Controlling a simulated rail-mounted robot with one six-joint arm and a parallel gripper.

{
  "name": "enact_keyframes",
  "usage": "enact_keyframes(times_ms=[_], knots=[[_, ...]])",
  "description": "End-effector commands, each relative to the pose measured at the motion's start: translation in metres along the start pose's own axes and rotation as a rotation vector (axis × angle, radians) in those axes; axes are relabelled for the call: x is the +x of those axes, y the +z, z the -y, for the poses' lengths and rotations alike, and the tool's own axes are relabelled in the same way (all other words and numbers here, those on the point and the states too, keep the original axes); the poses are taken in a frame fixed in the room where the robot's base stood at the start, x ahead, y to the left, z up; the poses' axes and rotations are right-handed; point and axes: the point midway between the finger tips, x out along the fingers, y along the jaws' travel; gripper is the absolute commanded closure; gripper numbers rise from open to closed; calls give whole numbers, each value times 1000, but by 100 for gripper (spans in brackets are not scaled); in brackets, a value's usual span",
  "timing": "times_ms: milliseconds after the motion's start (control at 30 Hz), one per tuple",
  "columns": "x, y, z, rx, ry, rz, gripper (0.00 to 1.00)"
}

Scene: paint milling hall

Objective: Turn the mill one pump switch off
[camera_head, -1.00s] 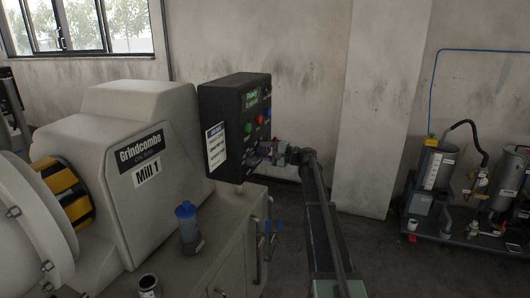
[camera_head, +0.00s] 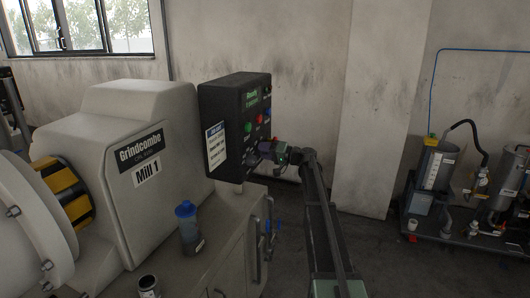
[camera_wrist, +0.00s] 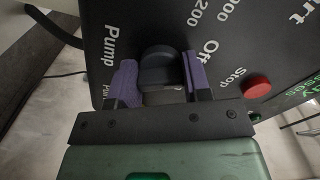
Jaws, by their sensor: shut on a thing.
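The mill one control box (camera_head: 225,92) is a dark upright box at the right end of the machine marked "Mill 1". Its pump switch (camera_wrist: 158,66) is a black knob beside the word "Pump" in the wrist view. "Off" is printed up and right of the knob. My gripper (camera_wrist: 159,80) is shut on the knob, with one purple finger pad on each side. In the head view my gripper (camera_head: 268,150) is at the lower part of the panel and hides the knob. I cannot tell exactly which mark the knob points to.
A red stop button (camera_wrist: 257,87) sits close to the right finger in the wrist view. A blue-lidded bottle (camera_head: 188,228) stands on the cabinet below the box. A cart with tanks (camera_head: 436,166) stands at the right. The floor between is clear.

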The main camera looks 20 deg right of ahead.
Motion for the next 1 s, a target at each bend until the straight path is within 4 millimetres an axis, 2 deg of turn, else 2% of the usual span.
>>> enact_keyframes(times_ms=[467, 500, 633, 667, 900, 1000], knots=[[0, 0, 0, -19, 1, 1, 79], [0, 0, 0, -19, 1, 1, 52], [0, 0, 0, -18, 1, 1, 32], [0, 0, 0, -18, 1, 1, 30], [-1, 0, 0, -17, 0, 0, 30], [-8, 0, 0, -17, 1, 0, 30]])
